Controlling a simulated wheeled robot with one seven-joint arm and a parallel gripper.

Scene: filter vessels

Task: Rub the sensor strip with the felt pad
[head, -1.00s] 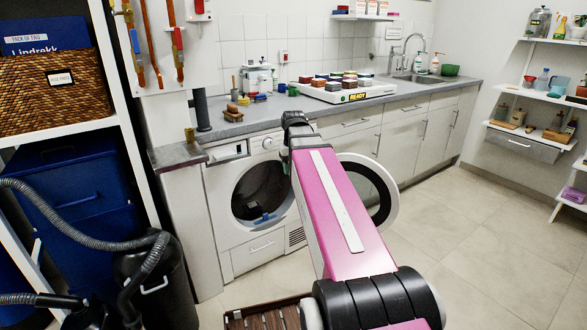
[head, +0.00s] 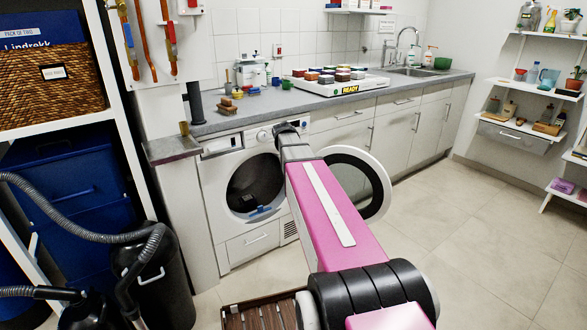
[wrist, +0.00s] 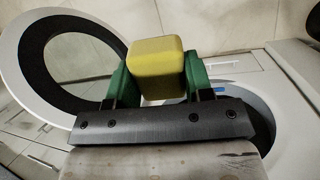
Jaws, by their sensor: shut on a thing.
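My gripper (wrist: 156,78) shows in the wrist view, its green fingers shut on a yellow block, which looks like the felt pad (wrist: 153,60). The pad stands out beyond the fingertips, in front of the washing machine. In the head view the gripper and pad are hidden by my pink arm. A blue piece (head: 261,212) lies at the lower lip of the machine's drum opening. It also shows in the wrist view (wrist: 214,90). I cannot tell whether it is the sensor strip; no other strip is clearly seen.
The white washing machine (head: 222,200) stands under the counter, its round door (head: 376,198) open to the right. On the counter are a white tray (head: 374,84) marked READY with several coloured jars, and small items at left. A black hose and canister (head: 165,275) stand at left. The right floor is clear.

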